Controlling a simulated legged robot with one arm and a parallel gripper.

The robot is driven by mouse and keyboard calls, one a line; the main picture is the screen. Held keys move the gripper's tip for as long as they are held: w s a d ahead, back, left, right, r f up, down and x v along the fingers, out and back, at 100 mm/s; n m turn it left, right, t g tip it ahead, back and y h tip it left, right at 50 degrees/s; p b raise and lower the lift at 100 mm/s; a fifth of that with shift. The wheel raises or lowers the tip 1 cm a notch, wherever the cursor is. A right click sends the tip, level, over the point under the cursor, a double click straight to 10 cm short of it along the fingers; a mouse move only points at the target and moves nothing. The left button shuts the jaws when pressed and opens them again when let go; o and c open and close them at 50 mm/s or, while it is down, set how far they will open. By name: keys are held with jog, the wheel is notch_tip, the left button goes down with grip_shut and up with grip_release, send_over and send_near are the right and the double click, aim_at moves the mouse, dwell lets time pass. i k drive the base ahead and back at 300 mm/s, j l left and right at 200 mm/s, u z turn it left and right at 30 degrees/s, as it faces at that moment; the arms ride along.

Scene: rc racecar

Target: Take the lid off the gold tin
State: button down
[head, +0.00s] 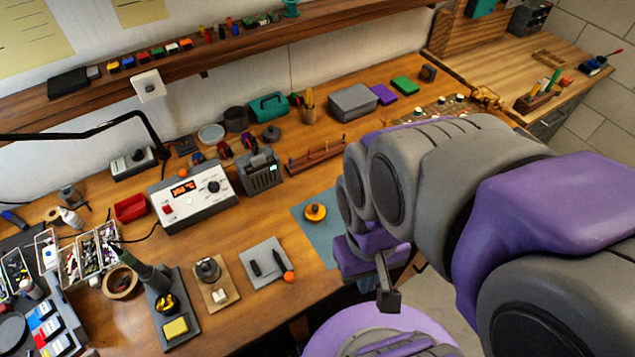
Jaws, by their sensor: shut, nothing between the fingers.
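A small round gold tin (315,214) sits on a blue-grey mat (322,245) near the front edge of the bench, left of my arm. My gripper (388,296) hangs beyond the bench's front edge, to the right of and nearer than the tin. It is shut and empty, apart from the tin. My arm hides part of the bench to the right of the mat.
A grey tray with small tools (266,262) lies left of the mat. A wooden rack (318,157) stands behind the tin, with a grey device (260,170) and a white control box (193,196) to its left. The mat around the tin is clear.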

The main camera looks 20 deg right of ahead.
aim_at(315, 212)
jog(key=k+l+u, duration=0.15)
jog(key=u, duration=0.2)
jog(key=k+l+u, duration=0.15)
jog(key=l+u, duration=0.2)
jog(key=k+l+u, duration=0.1)
jog(key=u, duration=0.25)
jog(key=k, duration=0.1)
